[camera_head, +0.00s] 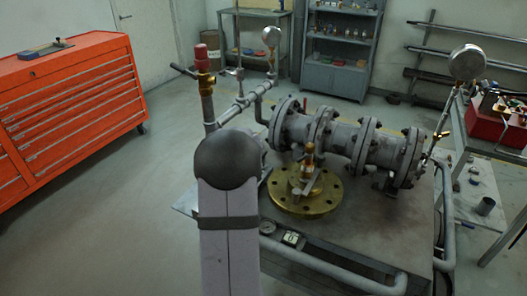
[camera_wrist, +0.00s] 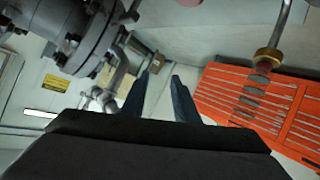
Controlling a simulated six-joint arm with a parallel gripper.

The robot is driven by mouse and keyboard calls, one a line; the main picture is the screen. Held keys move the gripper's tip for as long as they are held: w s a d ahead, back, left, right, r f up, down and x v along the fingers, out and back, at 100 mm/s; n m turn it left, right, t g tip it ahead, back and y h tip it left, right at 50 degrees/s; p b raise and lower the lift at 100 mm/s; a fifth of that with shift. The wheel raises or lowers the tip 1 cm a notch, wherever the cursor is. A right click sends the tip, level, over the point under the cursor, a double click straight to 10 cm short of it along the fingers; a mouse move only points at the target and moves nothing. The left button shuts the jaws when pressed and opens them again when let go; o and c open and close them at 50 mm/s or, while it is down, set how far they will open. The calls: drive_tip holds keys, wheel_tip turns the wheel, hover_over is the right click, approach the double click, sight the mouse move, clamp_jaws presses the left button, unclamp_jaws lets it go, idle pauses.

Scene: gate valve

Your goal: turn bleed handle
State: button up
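The valve assembly (camera_head: 340,140) is a grey flanged pipe body on a bench in the head view. A vertical pipe at its left carries a red-capped brass fitting (camera_head: 202,60) with a dark lever (camera_head: 183,70) pointing left. A small brass fitting (camera_head: 440,128) sits below the right gauge. I cannot tell for sure which part is the bleed handle. My gripper (camera_wrist: 160,76) shows in the wrist view with two dark fingers apart and nothing between them. It is hidden in the head view. A grey flange (camera_wrist: 97,38) is left of the fingers, and a brass collar (camera_wrist: 268,54) is at upper right.
A brass flange with a valve stem (camera_head: 305,195) lies in front of the pipe body. An orange tool cabinet (camera_head: 70,95) is at left. A red toolbox (camera_head: 490,115) is at right. Floor between cabinet and bench is clear.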

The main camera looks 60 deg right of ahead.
sight(264, 153)
drive_tip(key=s+a+r+n+g+y+p, duration=0.1)
drive_tip(key=a+r+n+g+y+p, duration=0.15)
drive_tip(key=a+n, duration=0.5)
drive_tip(key=s+f+n+g+b, duration=0.1)
drive_tip(key=s+f+n, duration=0.1)
drive_tip(key=n, duration=0.1)
drive_tip(key=s+f+n+g+h+b, duration=0.1)
drive_tip(key=n+g, duration=0.1)
drive_tip(key=n, duration=0.2)
drive_tip(key=s+f+n+g, duration=0.2)
drive_tip(key=n, duration=0.2)
drive_tip(key=shift+s+d+f+n+h+b, duration=0.15)
drive_tip(key=shift+s+f+n+h+b, duration=0.1)
drive_tip(key=shift+s+f+h+b, duration=0.15)
drive_tip(key=d+n+b, duration=0.1)
drive_tip(key=d+n+h, duration=0.1)
drive_tip(key=d+n+h+b, duration=0.1)
drive_tip(key=d+n, duration=0.1)
drive_tip(key=shift+s+f+b, duration=0.1)
drive_tip(key=shift+f+b, duration=0.2)
drive_tip(key=shift+w+d+r+n+t+h+b, duration=0.2)
drive_tip(key=shift+d+n+h, duration=0.2)
drive_tip(key=shift+n, duration=0.15)
drive_tip(key=shift+w+d+r+n+t+h+b, duration=0.15)
drive_tip(key=shift+d+n+h, duration=0.1)
drive_tip(key=shift+d+n, duration=0.25)
drive_tip(key=shift+p+x, duration=0.7)
drive_tip(key=shift+x, duration=2.85)
drive_tip(key=shift+s+a+f, duration=0.1)
drive_tip(key=shift+f, duration=0.05)
